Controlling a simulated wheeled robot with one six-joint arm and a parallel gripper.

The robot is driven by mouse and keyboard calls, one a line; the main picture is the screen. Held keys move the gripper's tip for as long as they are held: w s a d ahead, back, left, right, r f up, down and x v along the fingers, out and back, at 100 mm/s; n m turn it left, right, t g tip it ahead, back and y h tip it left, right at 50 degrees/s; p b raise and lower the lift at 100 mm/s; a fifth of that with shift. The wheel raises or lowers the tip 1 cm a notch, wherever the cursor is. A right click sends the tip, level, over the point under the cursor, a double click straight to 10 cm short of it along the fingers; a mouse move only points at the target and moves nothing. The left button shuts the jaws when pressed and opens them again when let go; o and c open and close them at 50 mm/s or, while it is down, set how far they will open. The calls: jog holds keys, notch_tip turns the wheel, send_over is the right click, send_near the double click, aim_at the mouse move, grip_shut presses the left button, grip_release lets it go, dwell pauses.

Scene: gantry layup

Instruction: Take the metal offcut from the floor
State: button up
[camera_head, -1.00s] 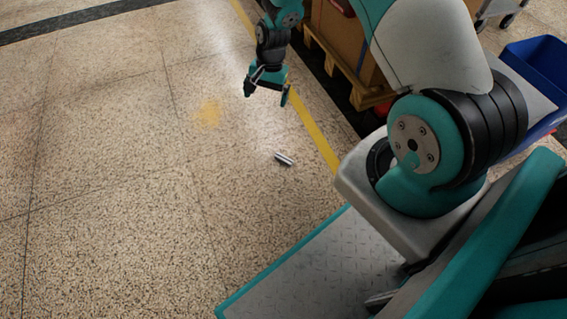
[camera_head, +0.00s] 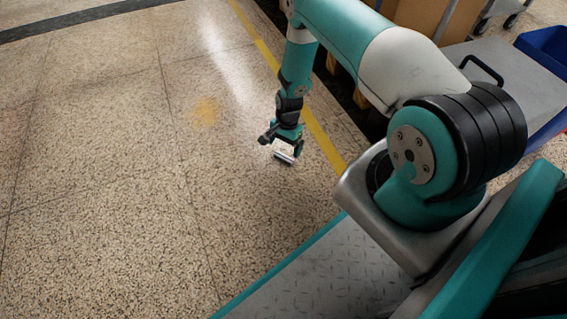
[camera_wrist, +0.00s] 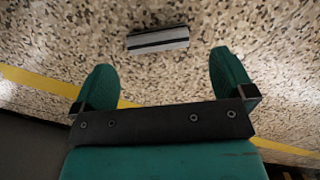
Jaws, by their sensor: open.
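The metal offcut (camera_head: 284,157) is a small silvery bar with a dark stripe, lying on the speckled floor. In the wrist view the offcut (camera_wrist: 158,39) lies beyond my fingertips, roughly centred between them, and nothing touches it there. My gripper (camera_head: 281,148) is low over the floor, right beside the offcut in the head view. Its two green fingers also show in the wrist view (camera_wrist: 165,75), spread apart and empty. The exact height above the floor is hard to tell.
A yellow floor line (camera_head: 326,146) runs just right of the offcut. Cardboard on a wooden pallet (camera_head: 420,17), a grey cart top (camera_head: 522,80) and a blue bin (camera_head: 549,52) stand at the upper right. The floor on the left is clear, with a yellowish stain (camera_head: 205,110).

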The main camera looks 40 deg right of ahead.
aim_at(284, 157)
jog(key=f+b, duration=0.1)
jog(key=f, duration=0.1)
jog(key=f+b, duration=0.1)
jog(key=b, duration=0.1)
jog(key=f+b, duration=0.1)
jog(key=f, duration=0.1)
jog(key=shift+s+a+f+b, duration=0.25)
jog(key=shift+f+b, duration=0.05)
jog(key=shift+f, duration=0.05)
jog(key=shift+r, duration=0.15)
jog(key=c, duration=0.8)
